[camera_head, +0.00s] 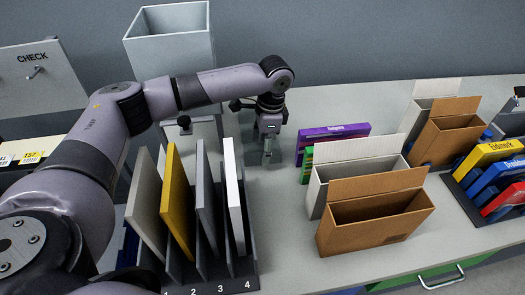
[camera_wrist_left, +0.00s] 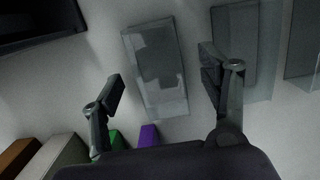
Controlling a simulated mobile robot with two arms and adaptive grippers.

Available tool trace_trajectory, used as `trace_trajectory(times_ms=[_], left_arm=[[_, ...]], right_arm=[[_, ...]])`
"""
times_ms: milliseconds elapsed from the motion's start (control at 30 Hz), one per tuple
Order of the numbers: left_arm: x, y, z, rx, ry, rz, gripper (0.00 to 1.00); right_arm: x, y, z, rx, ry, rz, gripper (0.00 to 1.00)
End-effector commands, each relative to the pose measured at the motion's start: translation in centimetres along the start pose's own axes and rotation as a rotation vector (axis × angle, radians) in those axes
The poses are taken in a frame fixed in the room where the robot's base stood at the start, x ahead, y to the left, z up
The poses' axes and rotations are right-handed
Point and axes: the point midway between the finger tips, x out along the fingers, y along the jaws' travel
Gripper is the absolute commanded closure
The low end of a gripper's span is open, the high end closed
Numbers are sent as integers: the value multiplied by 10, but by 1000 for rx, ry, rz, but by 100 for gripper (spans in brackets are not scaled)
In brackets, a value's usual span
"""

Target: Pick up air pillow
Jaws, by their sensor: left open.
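A clear, see-through flat rectangular air pillow (camera_wrist_left: 155,66) lies on the pale surface in the left wrist view, between and beyond my left gripper's fingers. More similar clear pieces (camera_wrist_left: 234,42) show to its right, one partly behind the right finger. My left gripper (camera_head: 267,152) is pointed down over the rear middle of the counter. In the left wrist view its two fingers (camera_wrist_left: 163,82) are spread apart with nothing held between them. The head view hardly shows the pillows, since my arm and gripper cover that spot. My right gripper is not seen.
A slotted rack (camera_head: 250,272) with upright panels stands left of the gripper. A purple box (camera_head: 335,131) and open cardboard boxes (camera_head: 375,219) stand to the right. A grey bin (camera_head: 170,50) is at the back. Counter between rack and cardboard boxes is clear.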

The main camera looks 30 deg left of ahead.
Motion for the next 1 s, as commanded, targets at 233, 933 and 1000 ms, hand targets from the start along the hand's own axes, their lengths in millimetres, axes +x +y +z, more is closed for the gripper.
trace_trajectory(times_ms=[233, 933, 1000], left_arm=[[12, 0, 0, 1, 0, -1, 31], [12, 0, 0, 1, 1, 0, 65], [12, 0, 0, 1, 1, 0, 65]], right_arm=[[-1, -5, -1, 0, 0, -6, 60], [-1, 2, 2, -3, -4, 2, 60], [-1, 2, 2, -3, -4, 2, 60]])
